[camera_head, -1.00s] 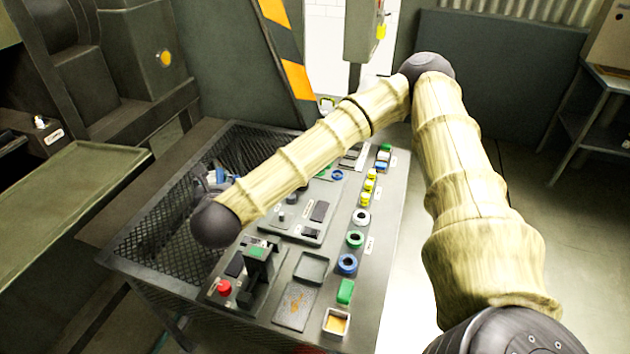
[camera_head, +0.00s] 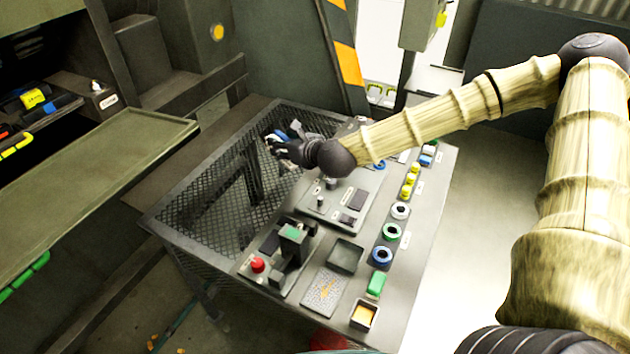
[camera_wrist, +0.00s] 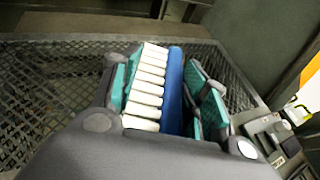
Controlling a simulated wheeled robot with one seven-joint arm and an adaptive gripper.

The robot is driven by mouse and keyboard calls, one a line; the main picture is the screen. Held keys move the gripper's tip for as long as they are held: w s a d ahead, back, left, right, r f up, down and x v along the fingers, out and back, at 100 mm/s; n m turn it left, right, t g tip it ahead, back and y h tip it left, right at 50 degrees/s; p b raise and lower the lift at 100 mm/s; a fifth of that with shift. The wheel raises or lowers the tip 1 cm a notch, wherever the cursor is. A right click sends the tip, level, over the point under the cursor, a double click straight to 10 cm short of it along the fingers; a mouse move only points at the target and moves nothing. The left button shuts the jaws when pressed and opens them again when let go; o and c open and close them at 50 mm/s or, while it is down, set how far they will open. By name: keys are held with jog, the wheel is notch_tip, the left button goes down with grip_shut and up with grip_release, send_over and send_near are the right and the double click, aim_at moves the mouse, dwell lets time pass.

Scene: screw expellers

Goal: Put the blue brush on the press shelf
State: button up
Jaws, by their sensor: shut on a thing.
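The blue brush shows in the wrist view, a blue bar (camera_wrist: 174,90) with a row of white bristle blocks beside it. My gripper (camera_wrist: 168,80) is shut on it between teal finger pads. In the head view my gripper (camera_head: 272,142) is above the mesh part of the bench, with only a bit of blue and white showing at its fingers. Much of the brush is hidden there. A flat olive shelf (camera_head: 90,185), seemingly the press shelf, extends at the left of the head view. My gripper is to its right, apart from it.
The mesh-topped bench (camera_head: 200,215) carries a control panel with a red button (camera_head: 257,265), rings and several small parts. Coloured items, including a yellow-labelled one (camera_head: 33,98), lie in a recess behind the olive shelf. The shelf's visible top is bare.

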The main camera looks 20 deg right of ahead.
jog(key=shift+d+f+p, duration=0.1)
jog(key=shift+f+p, duration=0.5)
jog(key=shift+f, duration=4.45)
jog(key=shift+f, duration=0.15)
jog(key=o, duration=1.1)
